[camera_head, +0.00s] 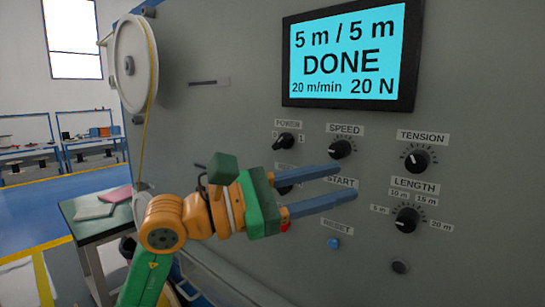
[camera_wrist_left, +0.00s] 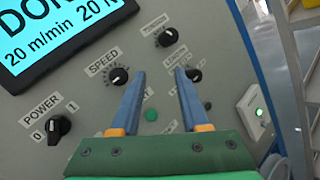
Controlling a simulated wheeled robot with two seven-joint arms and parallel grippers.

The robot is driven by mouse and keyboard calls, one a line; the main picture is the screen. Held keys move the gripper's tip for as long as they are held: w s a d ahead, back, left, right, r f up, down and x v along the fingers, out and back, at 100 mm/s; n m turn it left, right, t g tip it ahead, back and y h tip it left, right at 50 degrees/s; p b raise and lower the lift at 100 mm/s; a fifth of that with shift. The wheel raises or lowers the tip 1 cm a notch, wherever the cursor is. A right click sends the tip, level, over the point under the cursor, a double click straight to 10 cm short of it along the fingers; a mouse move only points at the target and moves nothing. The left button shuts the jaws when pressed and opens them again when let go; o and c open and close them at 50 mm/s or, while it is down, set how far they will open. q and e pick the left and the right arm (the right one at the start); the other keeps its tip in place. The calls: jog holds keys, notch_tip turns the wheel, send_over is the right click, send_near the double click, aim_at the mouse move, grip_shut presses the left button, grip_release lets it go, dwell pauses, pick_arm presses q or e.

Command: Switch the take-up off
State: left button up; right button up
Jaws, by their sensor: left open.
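The grey take-up panel (camera_head: 235,105) carries a black POWER knob (camera_head: 284,141) between marks 0 and 1. The knob also shows in the left wrist view (camera_wrist_left: 58,127), at the lower left; I cannot tell surely which mark it points to. The screen (camera_head: 345,52) reads "5 m / 5 m DONE, 20 m/min 20 N". My left gripper (camera_head: 345,184) is open and empty in front of the panel, below and right of the POWER knob. Its two blue fingers (camera_wrist_left: 163,92) partly cover the controls behind. My right gripper is in no view.
SPEED (camera_head: 341,149), TENSION (camera_head: 417,160) and LENGTH (camera_head: 405,219) knobs sit right of POWER. A blue RESET button (camera_head: 333,243) is below, and a green button (camera_wrist_left: 150,114) shows between the fingers. A reel with yellow cable (camera_head: 135,63) is at the upper left.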

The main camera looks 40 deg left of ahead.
aim_at(277, 142)
pick_arm(q)
jog(key=a+r+n+t+y, duration=0.3)
jog(key=a+n+y, duration=0.1)
jog(key=a+y, duration=0.85)
jog(key=shift+h, duration=0.65)
jog(key=w+p, duration=0.1)
jog(key=w, duration=0.1)
jog(key=w+p, duration=0.1)
jog(key=w, duration=0.1)
jog(key=w+p, duration=0.1)
jog(key=w, duration=0.1)
jog(key=shift+w+a, duration=0.15)
jog(key=shift+a, duration=0.15)
jog(key=shift+s+a, duration=0.1)
jog(key=shift+s, duration=0.1)
jog(key=shift+c, duration=0.2)
grip_shut()
